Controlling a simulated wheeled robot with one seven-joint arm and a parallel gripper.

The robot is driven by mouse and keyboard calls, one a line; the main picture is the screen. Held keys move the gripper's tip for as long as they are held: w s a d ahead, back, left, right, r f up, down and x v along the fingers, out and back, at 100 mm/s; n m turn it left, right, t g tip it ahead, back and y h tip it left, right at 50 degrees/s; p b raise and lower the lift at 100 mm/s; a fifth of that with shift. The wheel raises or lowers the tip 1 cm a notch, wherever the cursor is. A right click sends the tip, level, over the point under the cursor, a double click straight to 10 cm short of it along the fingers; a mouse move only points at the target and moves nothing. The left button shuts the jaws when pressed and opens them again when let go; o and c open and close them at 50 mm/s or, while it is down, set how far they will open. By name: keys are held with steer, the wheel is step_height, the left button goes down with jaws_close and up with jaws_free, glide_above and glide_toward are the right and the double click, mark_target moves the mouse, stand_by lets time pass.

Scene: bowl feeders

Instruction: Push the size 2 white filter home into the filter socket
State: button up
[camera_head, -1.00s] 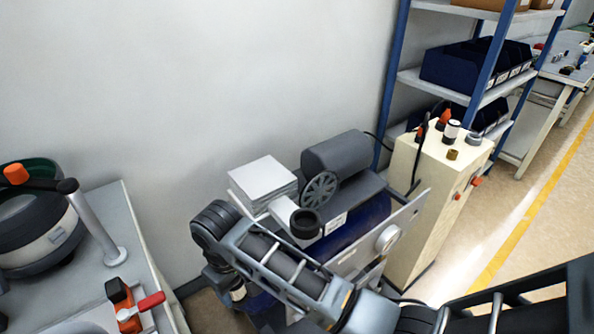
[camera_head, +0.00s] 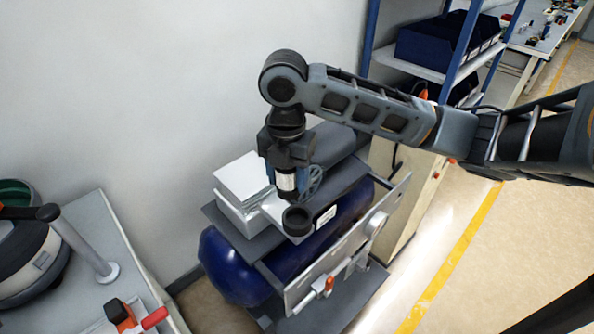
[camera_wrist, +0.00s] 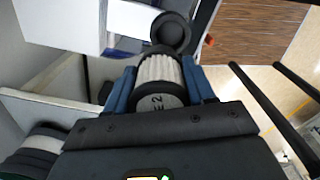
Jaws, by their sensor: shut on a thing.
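My gripper (camera_head: 287,178) is shut on a white filter (camera_head: 286,181) with dark ends, and the filter also shows between the blue fingers in the wrist view (camera_wrist: 160,76). A "2" is readable on its near end cap. The filter socket (camera_head: 297,219) is a black round cup on the compressor's white block; it also shows just past the filter's far end in the wrist view (camera_wrist: 171,33). The filter hangs close behind and above the socket in the head view. I cannot tell whether they touch.
The socket belongs to a compressor with a dark blue tank (camera_head: 235,268) and a white stacked box (camera_head: 243,180) beside it. A cream cabinet (camera_head: 414,200) and a blue shelf rack (camera_head: 420,50) stand to the right. A bench with a bowl feeder (camera_head: 30,245) is at left.

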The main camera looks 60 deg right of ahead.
steer(key=shift+s+d+n, duration=0.2)
steer(key=shift+s, duration=0.3)
steer(key=shift+s+d+n, duration=0.15)
steer(key=shift+s+n, duration=0.05)
steer(key=shift+s, duration=0.25)
steer(key=shift+f+b, duration=2.6)
steer(key=shift+f, duration=0.9)
